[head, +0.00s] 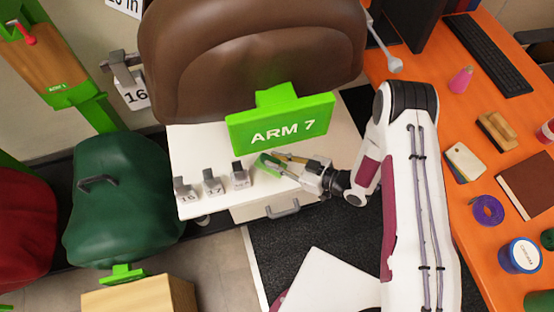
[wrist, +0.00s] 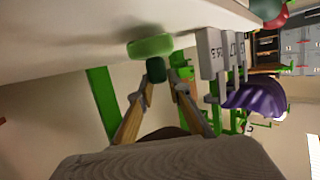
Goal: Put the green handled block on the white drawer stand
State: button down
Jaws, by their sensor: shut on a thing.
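The green handled block (head: 267,164) is a rounded green piece, seen over the top of the white drawer stand (head: 200,146). In the wrist view its bright green body (wrist: 150,46) lies close to the white surface (wrist: 70,35), with a shadow beside it. Its dark green handle (wrist: 156,70) sits between the fingertips of my gripper (head: 284,167). My gripper is shut on this handle. I cannot tell whether the block touches the stand top. The fingers hide part of the block in the head view.
Several grey-and-white numbered blocks (head: 213,182) stand along the stand's front left, just left of the green block. A green "ARM 7" sign (head: 281,124) and brown saddle (head: 250,45) rise behind. An orange desk (head: 470,200) with small items is at right.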

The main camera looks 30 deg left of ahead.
jog(key=shift+f, duration=0.6)
dwell(0.5)
jog(key=c, duration=1.8)
grip_release()
jog(key=shift+d+r, duration=0.1)
jog(key=shift+d, duration=0.05)
jog(key=shift+v, duration=5.85)
jog(key=shift+w, duration=0.1)
